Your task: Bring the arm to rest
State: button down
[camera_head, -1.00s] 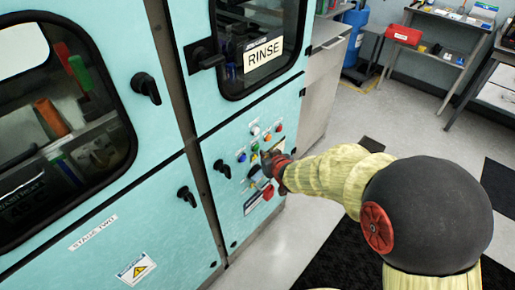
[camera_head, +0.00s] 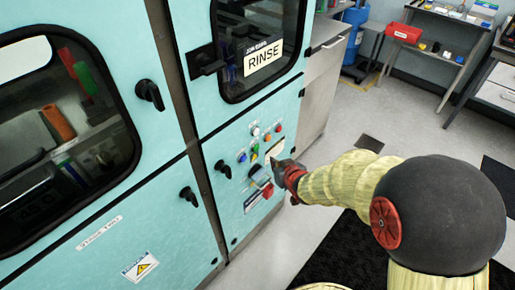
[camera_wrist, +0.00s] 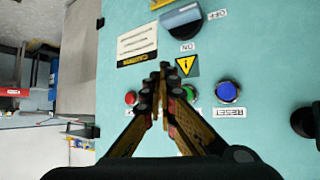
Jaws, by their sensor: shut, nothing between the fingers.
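My arm, in a yellowish sleeve, reaches from the right of the head view toward the turquoise control panel (camera_head: 240,205). My gripper (camera_head: 275,163) is in front of the panel, a little off its face, close to the coloured buttons. In the wrist view my gripper (camera_wrist: 163,72) points at the panel with its two fingers together and nothing between them. Around the fingertips are a red button (camera_wrist: 131,97), a green button partly hidden behind a finger (camera_wrist: 190,92), a blue button (camera_wrist: 228,92) and a grey-blue switch (camera_wrist: 182,19) near an ON label.
The cabinet has a window door labelled RINSE (camera_head: 264,55) and black handles (camera_head: 147,94). To the right are a grey counter (camera_head: 322,85), open floor, a blue tank (camera_head: 355,35) and a shelf with a red bin (camera_head: 404,33).

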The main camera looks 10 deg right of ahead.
dwell(0.7)
jog(key=s+d+f+g+h, duration=0.1)
jog(key=s+d+f+g, duration=0.15)
jog(key=s+f, duration=0.25)
jog(key=s+d+r+g, duration=0.1)
jog(key=s+r+g, duration=0.3)
jog(key=s, duration=0.5)
jog(key=s+a+r, duration=0.1)
jog(key=s+r, duration=0.3)
jog(key=r, duration=0.3)
jog(key=s+a+r+t, duration=0.1)
jog(key=s+r, duration=0.4)
jog(key=r, duration=0.3)
jog(key=s+a+r+m, duration=0.1)
jog(key=s+a+r, duration=0.1)
jog(key=s+r, duration=0.2)
notch_tip(320, 180, up, 4)
jog(key=shift+s+f, duration=0.15)
jog(key=shift+s, duration=0.25)
jog(key=c, duration=2.6)
grip_release()
jog(key=shift+a, duration=0.1)
